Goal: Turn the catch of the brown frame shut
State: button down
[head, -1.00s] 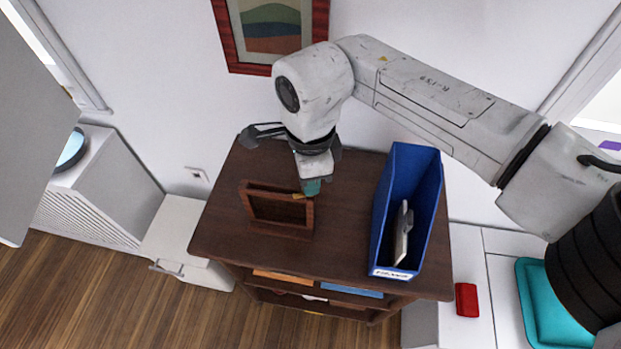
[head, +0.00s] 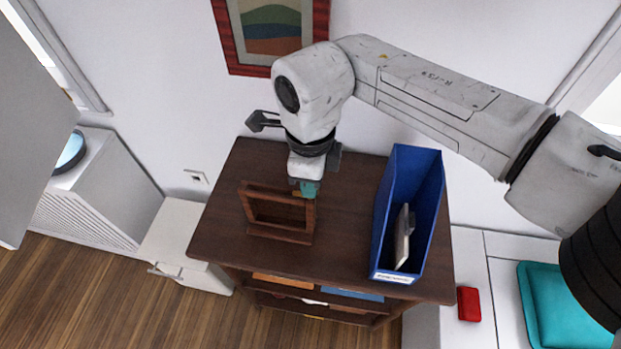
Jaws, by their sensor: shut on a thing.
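The brown frame (head: 278,234) stands on the dark wooden cabinet top, left of its middle. The catch (head: 297,194) is a small brass-coloured piece at the frame's upper right corner, mostly hidden by my fingertips. My gripper (head: 306,188) reaches down from above to that corner, its teal fingertips closed at the catch. The exact grip and the catch's angle are too small to tell.
A blue file box (head: 408,215) with a pale flat item (head: 403,237) inside stands close on the right of the cabinet top (head: 345,235). A red-framed picture (head: 270,30) hangs on the wall behind. The cabinet top between frame and box is clear.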

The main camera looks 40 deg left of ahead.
jog(key=c, duration=1.2)
grip_release()
jog(key=shift+r, duration=0.15)
notch_tip(320, 180, up, 11)
jog(key=shift+f+b, duration=0.2)
jog(key=shift+b, duration=0.6)
